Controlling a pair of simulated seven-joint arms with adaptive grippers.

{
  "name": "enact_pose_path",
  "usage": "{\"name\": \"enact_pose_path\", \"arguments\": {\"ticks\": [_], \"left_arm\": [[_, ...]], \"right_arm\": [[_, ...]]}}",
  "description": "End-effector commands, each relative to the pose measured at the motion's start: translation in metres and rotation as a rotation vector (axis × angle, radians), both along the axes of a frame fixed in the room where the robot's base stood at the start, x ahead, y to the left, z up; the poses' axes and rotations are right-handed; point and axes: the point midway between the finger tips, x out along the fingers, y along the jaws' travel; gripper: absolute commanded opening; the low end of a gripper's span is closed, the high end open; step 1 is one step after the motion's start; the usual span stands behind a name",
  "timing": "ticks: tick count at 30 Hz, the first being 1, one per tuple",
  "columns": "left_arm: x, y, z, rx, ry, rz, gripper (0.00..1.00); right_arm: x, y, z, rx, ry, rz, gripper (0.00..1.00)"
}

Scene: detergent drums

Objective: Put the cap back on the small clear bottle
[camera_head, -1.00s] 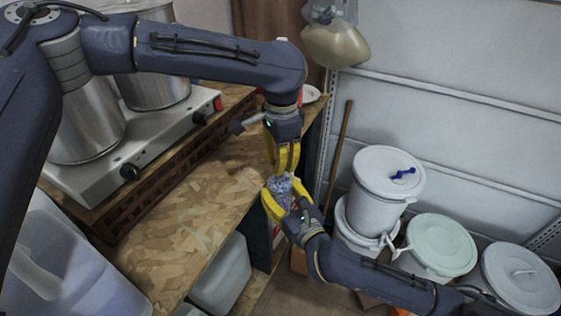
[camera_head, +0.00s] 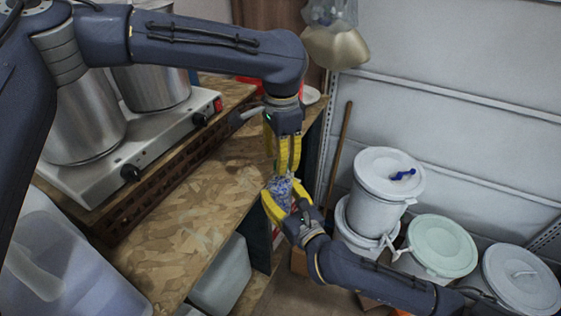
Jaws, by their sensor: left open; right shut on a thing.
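The small clear bottle (camera_head: 279,188) shows as a bluish, see-through shape, held at the front edge of the wooden bench. My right gripper (camera_head: 276,203) comes up from the lower right and is shut on the bottle with its yellow fingers, partly covering it. My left gripper (camera_head: 284,168) points down from above, its yellow fingers open just over the top of the bottle. The cap is too small and too covered to make out, so I cannot tell whether it sits on the bottle.
A steel hotplate (camera_head: 150,150) with two metal pots stands on the chipboard bench (camera_head: 190,225) at left. Plastic containers stand at lower left. White lidded drums (camera_head: 382,195) and a green-lidded one (camera_head: 441,246) stand at right. A broom handle (camera_head: 340,150) leans behind.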

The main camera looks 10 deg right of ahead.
Motion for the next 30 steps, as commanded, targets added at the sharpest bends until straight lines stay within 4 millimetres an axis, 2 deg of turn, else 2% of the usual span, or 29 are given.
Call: {"name": "enact_pose_path", "arguments": {"ticks": [6, 14, 15, 21, 30], "left_arm": [[0.0, 0.0, 0.023, -0.001, -0.001, 0.001, 0.38], [0.0, 0.0, 0.026, 0.0, 0.0, 0.0, 0.38], [0.0, 0.0, 0.025, -0.001, 0.0, 0.001, 0.44], [-0.001, 0.0, 0.025, -0.001, 0.0, 0.001, 0.67], [0.0, 0.0, 0.027, -0.001, 0.0, 0.001, 0.67]], "right_arm": [[0.0, 0.0, 0.001, 0.001, -0.003, 0.0, 0.0], [0.0, 0.0, 0.001, 0.001, -0.003, 0.0, 0.0], [0.0, 0.0, 0.001, 0.001, -0.003, 0.0, 0.0], [0.0, 0.0, 0.001, 0.001, -0.003, 0.0, 0.0], [0.0, 0.0, 0.001, 0.001, -0.003, 0.0, 0.0]]}}
